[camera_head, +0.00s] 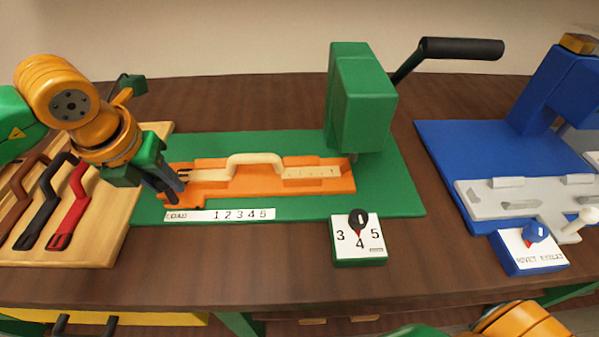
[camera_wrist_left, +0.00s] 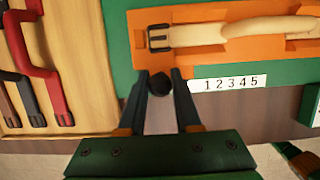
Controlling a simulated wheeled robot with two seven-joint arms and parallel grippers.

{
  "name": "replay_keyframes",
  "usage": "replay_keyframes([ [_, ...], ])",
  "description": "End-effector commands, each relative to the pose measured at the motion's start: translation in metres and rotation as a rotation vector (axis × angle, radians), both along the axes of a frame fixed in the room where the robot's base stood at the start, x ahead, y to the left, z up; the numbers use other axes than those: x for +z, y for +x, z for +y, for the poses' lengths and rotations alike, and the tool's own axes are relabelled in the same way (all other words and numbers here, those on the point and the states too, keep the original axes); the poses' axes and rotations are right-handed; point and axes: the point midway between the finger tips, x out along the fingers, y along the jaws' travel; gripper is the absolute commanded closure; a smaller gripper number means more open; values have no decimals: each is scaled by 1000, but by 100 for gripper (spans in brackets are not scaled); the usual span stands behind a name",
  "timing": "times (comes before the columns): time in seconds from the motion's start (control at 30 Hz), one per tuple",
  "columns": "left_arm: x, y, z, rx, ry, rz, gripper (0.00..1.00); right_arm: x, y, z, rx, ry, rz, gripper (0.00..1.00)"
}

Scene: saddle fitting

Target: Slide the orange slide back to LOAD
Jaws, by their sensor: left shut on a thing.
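The orange slide (camera_head: 262,186) lies on the green base plate (camera_head: 400,198) and carries a cream strap with a raised loop (camera_head: 255,160) and a dark buckle at its left end. Its left end is above the LOAD end of the white scale strip (camera_head: 219,215), and its right end is by the green press head (camera_head: 360,100). My left gripper (camera_head: 178,192) is at the slide's front left corner, shut on a black knob (camera_wrist_left: 159,85) that shows between its fingertips in the left wrist view. My right gripper is not in view.
A wooden board (camera_head: 90,240) with brown, black and red straps lies to the left. A dial box (camera_head: 358,248) with its red pointer toward 4 stands in front of the plate. A black-handled lever (camera_head: 460,48) rises from the press. A blue station (camera_head: 470,150) stands at the right.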

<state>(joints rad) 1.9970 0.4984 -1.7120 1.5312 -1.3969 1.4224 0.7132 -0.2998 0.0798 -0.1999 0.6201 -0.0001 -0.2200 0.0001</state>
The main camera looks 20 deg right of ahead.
Motion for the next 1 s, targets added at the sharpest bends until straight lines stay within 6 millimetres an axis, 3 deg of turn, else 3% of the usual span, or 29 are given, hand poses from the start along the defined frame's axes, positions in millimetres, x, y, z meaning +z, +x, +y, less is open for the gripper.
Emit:
replay_keyframes([
  [0.8,-1,13,47,3,3,4,95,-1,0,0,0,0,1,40],
  [1.0,0,14,48,5,4,1,95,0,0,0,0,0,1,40],
])
